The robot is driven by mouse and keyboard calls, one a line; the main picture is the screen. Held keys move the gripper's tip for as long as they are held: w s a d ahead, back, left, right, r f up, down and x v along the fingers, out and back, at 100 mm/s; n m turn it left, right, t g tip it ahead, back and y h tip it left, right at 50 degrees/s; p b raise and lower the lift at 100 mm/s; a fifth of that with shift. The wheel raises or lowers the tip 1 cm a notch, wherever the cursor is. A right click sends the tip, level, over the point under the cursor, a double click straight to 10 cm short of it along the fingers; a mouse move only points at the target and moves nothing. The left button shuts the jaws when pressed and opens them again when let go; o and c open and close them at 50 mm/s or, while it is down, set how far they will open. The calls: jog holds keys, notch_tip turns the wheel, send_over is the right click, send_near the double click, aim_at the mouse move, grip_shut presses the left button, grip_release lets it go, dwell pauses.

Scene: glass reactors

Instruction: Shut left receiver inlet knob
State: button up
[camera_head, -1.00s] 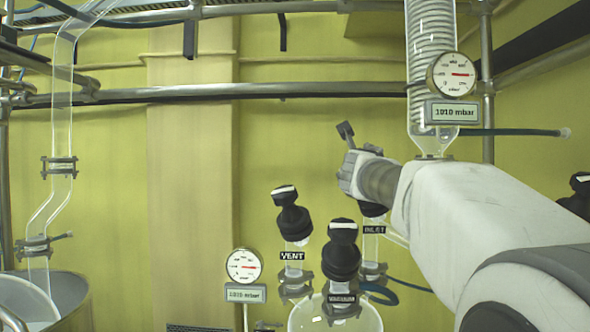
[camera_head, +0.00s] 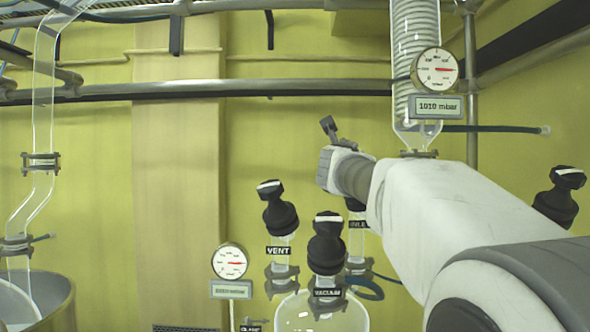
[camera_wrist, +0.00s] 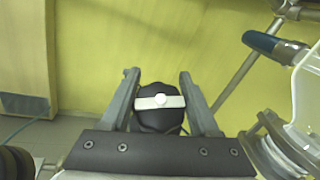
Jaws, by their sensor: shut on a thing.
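The inlet knob is black with a white bar. In the wrist view the knob (camera_wrist: 160,112) sits between the two grey fingers of my gripper (camera_wrist: 158,76), which is shut on it. The white bar runs across from finger to finger. In the head view only a small dark part of the knob (camera_head: 355,204) shows below my wrist, above the partly covered inlet label (camera_head: 358,224). My arm hides the fingers there.
The black vent knob (camera_head: 278,210) and vacuum knob (camera_head: 327,245) stand close to the left of the inlet, above the glass receiver (camera_head: 300,312). Another black knob (camera_head: 558,198) is at the right. A glass coil column (camera_head: 417,55) with a gauge (camera_head: 435,68) rises behind my arm.

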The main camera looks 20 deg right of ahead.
jog(key=m+h+b, duration=0.1)
jog(key=m+g+h+b, duration=0.1)
jog(key=m+h, duration=0.1)
jog(key=shift+d+f+g, duration=0.15)
jog(key=shift+g, duration=0.15)
jog(key=shift+s+d+r+m+g+h, duration=0.1)
jog(key=shift+m+g+h, duration=0.2)
jog(key=shift+m+h, duration=0.2)
jog(key=shift+s+d+r+m+g+h, duration=0.1)
jog(key=shift+m+g+h, duration=0.25)
jog(key=shift+m, duration=0.25)
jog(key=m+g+h, duration=0.1)
jog(key=m+g+p, duration=0.1)
jog(key=m, duration=0.1)
jog(key=m+g+h+p, duration=0.1)
jog(key=shift+s+d+r+h, duration=0.2)
jog(key=shift+s+h, duration=0.1)
jog(key=shift+h, duration=0.05)
jog(key=shift+s+d+f+m+g+h+p, duration=0.15)
jog(key=shift+m+g+h+p, duration=0.15)
jog(key=shift+m+g+p, duration=0.3)
jog(key=shift+s+a+r+m+g+h+p, duration=0.1)
jog(key=shift+m+g+h+p, duration=0.25)
jog(key=shift+m+g, duration=0.45)
jog(key=shift+d+f, duration=0.1)
jog(key=o, duration=1.4)
jog(key=v, duration=1.7)
jog(key=shift+s+a, duration=0.1)
jog(key=shift+a, duration=0.15)
